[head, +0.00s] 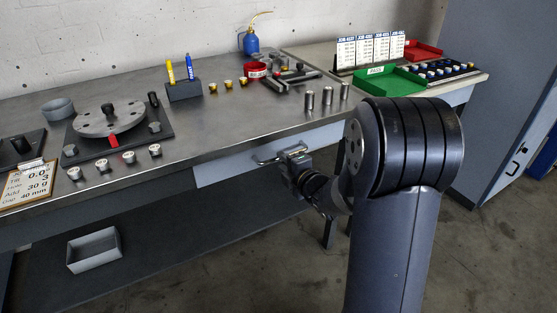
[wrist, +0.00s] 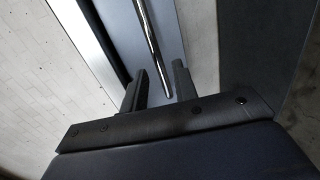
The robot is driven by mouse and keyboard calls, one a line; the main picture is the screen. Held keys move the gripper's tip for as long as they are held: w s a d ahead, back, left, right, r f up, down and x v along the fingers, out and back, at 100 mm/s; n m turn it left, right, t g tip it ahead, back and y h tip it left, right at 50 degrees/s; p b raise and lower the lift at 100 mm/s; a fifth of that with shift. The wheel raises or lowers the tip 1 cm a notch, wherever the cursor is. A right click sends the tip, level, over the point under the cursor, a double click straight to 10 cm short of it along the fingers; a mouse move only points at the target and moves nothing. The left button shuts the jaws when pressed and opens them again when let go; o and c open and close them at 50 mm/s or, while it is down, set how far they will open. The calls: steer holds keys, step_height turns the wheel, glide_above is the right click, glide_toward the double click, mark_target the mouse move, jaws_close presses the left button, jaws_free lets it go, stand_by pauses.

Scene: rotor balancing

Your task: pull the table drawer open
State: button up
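The table drawer (head: 225,171) is a pale grey front panel under the workbench top. It looks flush with the bench front, with no clear opening visible. Its metal bar handle (head: 268,158) sticks out from the panel. My gripper (head: 297,152) is at the right end of the handle, partly hidden by my own wrist in the head view. In the wrist view, the handle bar (wrist: 152,42) runs down between the two fingers of my gripper (wrist: 159,86). The fingers stand apart, with a gap visible on both sides of the bar. The drawer front (wrist: 172,40) lies behind it.
The workbench top (head: 215,125) holds a rotor fixture (head: 110,120), several metal weights, a pen block (head: 184,91) and a green tray (head: 388,82). A grey bin (head: 94,250) sits on the lower shelf. A cabinet (head: 500,100) stands at right. Floor in front of the drawer looks clear.

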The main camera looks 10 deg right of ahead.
mark_target(278, 159)
steer(key=shift+x, duration=2.1)
steer(key=shift+c, duration=0.2)
jaws_close()
